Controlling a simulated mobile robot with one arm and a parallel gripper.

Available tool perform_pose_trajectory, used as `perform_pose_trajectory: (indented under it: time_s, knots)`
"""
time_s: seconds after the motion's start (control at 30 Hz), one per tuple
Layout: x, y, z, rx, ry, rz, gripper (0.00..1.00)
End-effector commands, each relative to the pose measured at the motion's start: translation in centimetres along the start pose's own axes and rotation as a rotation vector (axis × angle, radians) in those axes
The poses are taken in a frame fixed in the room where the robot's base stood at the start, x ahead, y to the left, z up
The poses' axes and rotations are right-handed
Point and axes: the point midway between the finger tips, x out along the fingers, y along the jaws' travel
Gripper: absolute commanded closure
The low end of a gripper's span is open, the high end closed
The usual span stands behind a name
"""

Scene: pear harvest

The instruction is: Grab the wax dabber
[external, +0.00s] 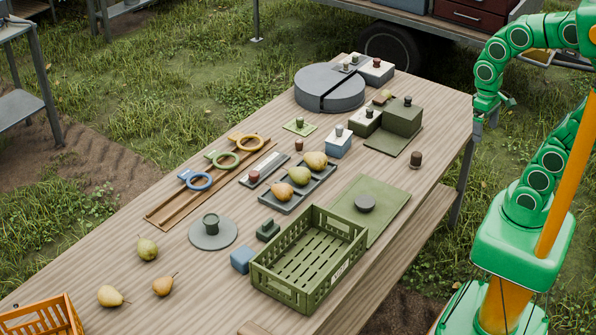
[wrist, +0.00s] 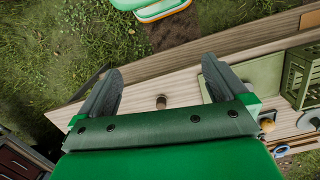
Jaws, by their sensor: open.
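My gripper (wrist: 162,64) is open and empty, with its two dark fingers spread wide in the wrist view. In the external view my gripper (external: 479,122) hangs at the table's far right edge. A small dark brown cylinder (external: 416,160), possibly the wax dabber, stands upright on bare wood near that edge. In the wrist view the brown cylinder (wrist: 161,102) shows between the fingers, apart from them. Other small knobbed pieces stand on the table, including a reddish-brown one (external: 299,145), so I cannot be certain which is the dabber.
The wooden table (external: 330,85) also holds a green board with lidded boxes (external: 403,117), a green mat (external: 385,190), a green crate (external: 325,285), a tray of pears (external: 318,180) and a grey round block (external: 330,88). Bare wood surrounds the brown cylinder.

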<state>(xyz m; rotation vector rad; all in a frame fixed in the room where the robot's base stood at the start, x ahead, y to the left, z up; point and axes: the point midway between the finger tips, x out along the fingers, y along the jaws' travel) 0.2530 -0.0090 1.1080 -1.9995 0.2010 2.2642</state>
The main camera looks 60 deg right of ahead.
Motion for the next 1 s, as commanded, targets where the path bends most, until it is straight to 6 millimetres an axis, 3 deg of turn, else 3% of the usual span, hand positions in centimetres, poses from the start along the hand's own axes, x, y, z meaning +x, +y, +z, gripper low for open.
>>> perform_pose_trajectory:
  time_s: [0.1,0.27,0.37,0.5,0.6,1.0]
  knots:
    - [1.1,-0.2,2.1,-0.107,-0.023,0.002,0.00]
    - [1.7,-0.3,3.2,-0.172,-0.033,0.001,0.00]
    - [1.7,-0.3,3.3,-0.179,-0.034,0.001,0.00]
    - [1.7,-0.3,3.3,-0.177,-0.034,0.001,0.18]
    - [1.7,-0.3,3.3,-0.177,-0.034,0.001,0.27]
    - [2.0,-0.8,2.7,-0.154,-0.052,-0.024,0.27]
